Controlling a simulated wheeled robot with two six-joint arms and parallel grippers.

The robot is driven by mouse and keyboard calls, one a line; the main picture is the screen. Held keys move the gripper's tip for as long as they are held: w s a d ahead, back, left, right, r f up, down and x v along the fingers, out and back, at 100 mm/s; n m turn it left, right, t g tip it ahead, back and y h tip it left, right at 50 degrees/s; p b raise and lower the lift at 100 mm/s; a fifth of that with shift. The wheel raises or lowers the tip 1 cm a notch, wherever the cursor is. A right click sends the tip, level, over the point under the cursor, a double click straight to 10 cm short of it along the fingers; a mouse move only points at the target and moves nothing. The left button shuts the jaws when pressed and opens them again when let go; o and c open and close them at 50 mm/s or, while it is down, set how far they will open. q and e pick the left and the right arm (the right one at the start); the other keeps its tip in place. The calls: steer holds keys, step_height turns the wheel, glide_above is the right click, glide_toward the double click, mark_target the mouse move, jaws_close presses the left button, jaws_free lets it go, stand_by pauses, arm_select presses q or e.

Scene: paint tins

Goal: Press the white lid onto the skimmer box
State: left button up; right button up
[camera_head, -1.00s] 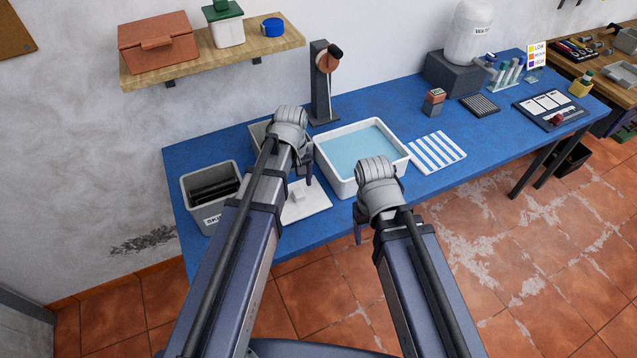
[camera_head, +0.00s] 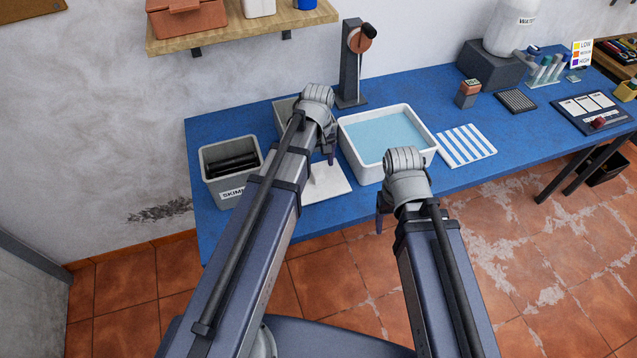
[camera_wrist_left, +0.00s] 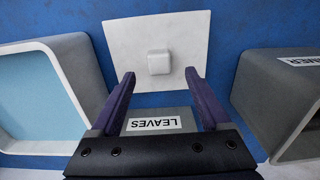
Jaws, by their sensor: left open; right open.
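The white lid (camera_head: 327,183) lies flat on the blue table, with a block-shaped knob (camera_wrist_left: 158,62) on top. The grey skimmer box (camera_head: 231,172) stands open to the left of the lid, with dark slats inside and a label partly hidden by my left arm. It shows at the right of the left wrist view (camera_wrist_left: 277,100). My left gripper (camera_head: 331,150) is open and empty over the table near the lid. In the wrist view its fingers point toward the lid, with the knob beyond the fingertips. My right gripper (camera_head: 382,210) is open and empty near the table's front edge.
A grey box labelled LEAVES (camera_wrist_left: 155,113) stands below my left gripper's fingers. A white basin of water (camera_head: 432,155) is right of the lid, beside a striped cloth (camera_head: 467,146). A post with a lever (camera_head: 350,65) stands behind. A shelf (camera_head: 240,33) hangs above.

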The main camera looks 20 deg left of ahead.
mark_target(318, 174)
arm_select(q)
step_height(318, 174, down, 5)
steer(key=b, duration=0.4)
steer(key=shift+r, duration=0.1)
jaws_close()
stand_by(0.4)
